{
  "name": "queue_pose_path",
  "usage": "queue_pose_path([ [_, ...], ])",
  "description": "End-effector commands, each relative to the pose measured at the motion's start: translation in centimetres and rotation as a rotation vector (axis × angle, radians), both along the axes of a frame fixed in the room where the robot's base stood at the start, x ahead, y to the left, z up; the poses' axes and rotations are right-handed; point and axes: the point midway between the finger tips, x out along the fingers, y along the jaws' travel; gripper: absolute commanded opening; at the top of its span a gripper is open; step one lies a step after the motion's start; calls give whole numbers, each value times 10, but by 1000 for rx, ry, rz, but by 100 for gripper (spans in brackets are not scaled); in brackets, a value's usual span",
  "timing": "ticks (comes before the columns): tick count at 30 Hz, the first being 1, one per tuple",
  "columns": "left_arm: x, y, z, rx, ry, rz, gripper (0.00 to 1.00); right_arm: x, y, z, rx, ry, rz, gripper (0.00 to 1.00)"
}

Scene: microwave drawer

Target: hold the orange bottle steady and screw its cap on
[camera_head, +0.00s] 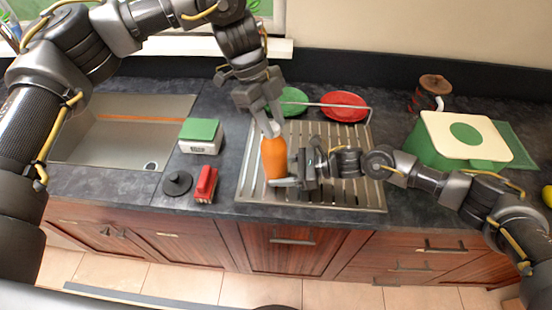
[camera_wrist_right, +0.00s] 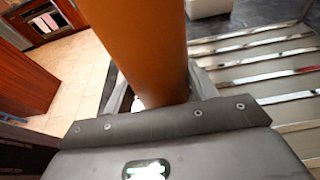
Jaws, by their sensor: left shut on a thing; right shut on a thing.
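The orange bottle (camera_head: 274,157) stands upright over the left part of the metal drainboard. It also fills the upper middle of the right wrist view (camera_wrist_right: 140,45). My right gripper (camera_head: 286,171) comes in from the right and is shut on the bottle's body; its fingers also show around the bottle in the wrist view (camera_wrist_right: 160,95). My left gripper (camera_head: 271,119) reaches down from above and is shut on the pale cap (camera_head: 272,129) at the bottle's top. The fingers partly hide the cap, so I cannot tell how its thread sits.
The ribbed drainboard (camera_head: 340,195) lies beneath, with a green plate (camera_head: 291,100) and a red plate (camera_head: 345,104) behind. A green, cream-lidded box (camera_head: 435,152) stands right.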

Motion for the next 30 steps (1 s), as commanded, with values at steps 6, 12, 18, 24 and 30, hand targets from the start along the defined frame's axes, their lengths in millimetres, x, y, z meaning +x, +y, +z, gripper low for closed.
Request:
queue_pose_path([
  [6, 0, 0, -1, 2, 2, -159, 4, 1, 0, 1, 1, -3, -1, 16],
  [12, 0, 0, 0, 4, 1, -216, 4, 1, 0, 1, 1, -3, -1, 16],
  [18, 0, 0, 0, 7, 1, -449, 4, 1, 0, 1, 2, -3, -1, 16],
  [24, 0, 1, 0, 2, 1, -564, 4, 1, 0, 1, 2, -3, -1, 16],
  [30, 0, 1, 0, 1, 1, -566, 34, 1, 0, 1, 2, -3, -1, 16],
])
